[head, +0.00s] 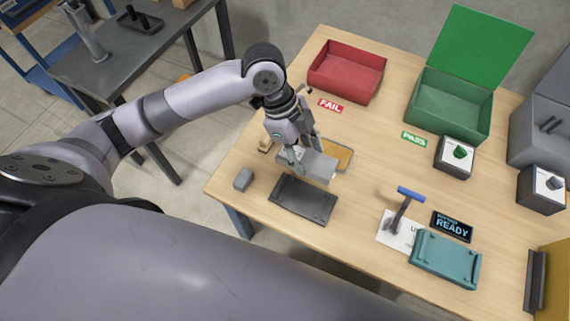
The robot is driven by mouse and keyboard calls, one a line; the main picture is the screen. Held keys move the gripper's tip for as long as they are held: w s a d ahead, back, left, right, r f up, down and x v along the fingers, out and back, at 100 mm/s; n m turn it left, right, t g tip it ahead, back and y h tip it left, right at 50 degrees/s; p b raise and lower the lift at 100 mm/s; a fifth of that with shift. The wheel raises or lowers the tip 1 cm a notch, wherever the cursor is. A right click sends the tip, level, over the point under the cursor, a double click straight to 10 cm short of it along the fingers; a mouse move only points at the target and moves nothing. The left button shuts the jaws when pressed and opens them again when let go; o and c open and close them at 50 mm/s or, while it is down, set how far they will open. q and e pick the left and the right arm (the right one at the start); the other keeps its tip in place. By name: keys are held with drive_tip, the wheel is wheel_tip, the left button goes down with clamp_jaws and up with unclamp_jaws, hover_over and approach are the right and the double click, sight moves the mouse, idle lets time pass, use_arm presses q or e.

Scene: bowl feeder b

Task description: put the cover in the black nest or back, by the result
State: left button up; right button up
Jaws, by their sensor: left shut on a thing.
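My left gripper (308,155) points down over the table and is shut on a light grey cover (320,170). It holds the cover above and just behind the black nest (302,201), which is a dark, shallow rectangular tray. The cover appears to be clear of the nest, though the exact gap is hard to judge. The part of the nest that shows looks empty. My right gripper is not in view.
A yellow-edged tray (341,153) lies behind the cover. A small grey block (243,179) is left of the nest.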

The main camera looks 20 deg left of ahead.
use_arm(q)
drive_tip(key=f, duration=0.9)
drive_tip(key=f+b, duration=0.1)
drive_tip(key=f, duration=0.4)
drive_tip(key=shift+d, duration=0.35)
drive_tip(key=shift+f, duration=0.6)
wheel_tip(320, 180, down, 4)
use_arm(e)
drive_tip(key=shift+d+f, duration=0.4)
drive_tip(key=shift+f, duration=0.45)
use_arm(q)
drive_tip(key=shift+f+b, duration=0.1)
drive_tip(key=shift+b, duration=0.2)
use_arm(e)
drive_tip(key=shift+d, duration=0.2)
use_arm(q)
drive_tip(key=o, duration=1.4)
drive_tip(key=shift+s, duration=0.1)
drive_tip(key=shift+o, duration=0.2)
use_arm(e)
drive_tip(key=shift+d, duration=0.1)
